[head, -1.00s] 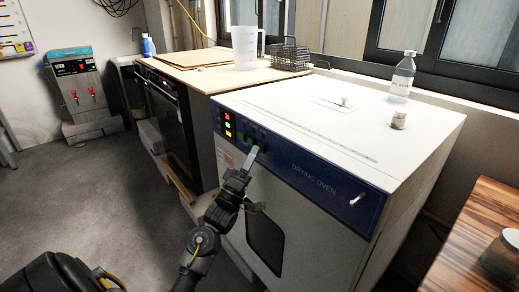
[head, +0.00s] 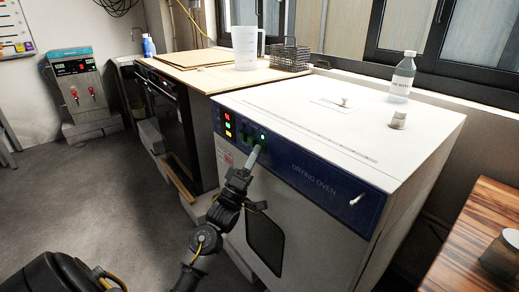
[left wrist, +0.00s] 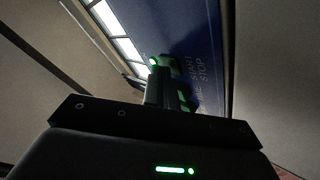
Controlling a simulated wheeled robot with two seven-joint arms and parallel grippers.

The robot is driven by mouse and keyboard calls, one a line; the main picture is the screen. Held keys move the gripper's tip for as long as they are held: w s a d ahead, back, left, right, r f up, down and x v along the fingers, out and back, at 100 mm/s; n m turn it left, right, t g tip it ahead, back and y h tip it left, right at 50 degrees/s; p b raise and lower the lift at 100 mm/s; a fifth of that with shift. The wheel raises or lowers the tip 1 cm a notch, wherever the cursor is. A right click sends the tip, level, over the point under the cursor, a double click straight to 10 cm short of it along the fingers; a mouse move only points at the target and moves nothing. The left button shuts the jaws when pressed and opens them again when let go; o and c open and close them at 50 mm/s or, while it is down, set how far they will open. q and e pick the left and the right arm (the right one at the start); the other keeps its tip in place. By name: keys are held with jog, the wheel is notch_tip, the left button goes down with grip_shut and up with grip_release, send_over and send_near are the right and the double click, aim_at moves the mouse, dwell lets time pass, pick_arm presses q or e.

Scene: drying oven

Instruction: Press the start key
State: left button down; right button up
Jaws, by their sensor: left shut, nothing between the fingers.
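The drying oven (head: 330,130) is a white cabinet with a blue control strip (head: 310,172) along its front top edge. Its panel has red, green and yellow displays and small green keys. My left gripper (head: 254,155) is shut and empty, its fingertips at the keys. In the left wrist view the gripper (left wrist: 160,85) reaches the green start key (left wrist: 169,63) beside the printed word START; the fingers partly hide it, and I cannot tell how far it is pressed in. A green lamp (head: 263,137) glows just above the fingertips. My right gripper is not in view.
On the oven top stand a labelled bottle (head: 402,76) and a small metal knob (head: 398,120). A wooden counter (head: 190,68) behind holds a plastic jug (head: 245,48) and a wire basket (head: 290,57). A wooden table (head: 470,245) is at the lower right.

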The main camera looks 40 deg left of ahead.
pick_arm(q)
jog(key=shift+s+a+p, duration=0.2)
jog(key=shift+s+p, duration=0.05)
jog(key=shift+s, duration=0.3)
jog(key=shift+s+a+p, duration=0.15)
jog(key=shift+s+p, duration=0.1)
jog(key=shift+s, duration=0.3)
jog(key=shift+s, duration=0.1)
jog(key=s+p, duration=0.1)
jog(key=s, duration=0.1)
jog(key=s+a+p, duration=0.1)
jog(key=s, duration=0.1)
jog(key=shift+s+a, duration=0.2)
jog(key=shift+s, duration=0.1)
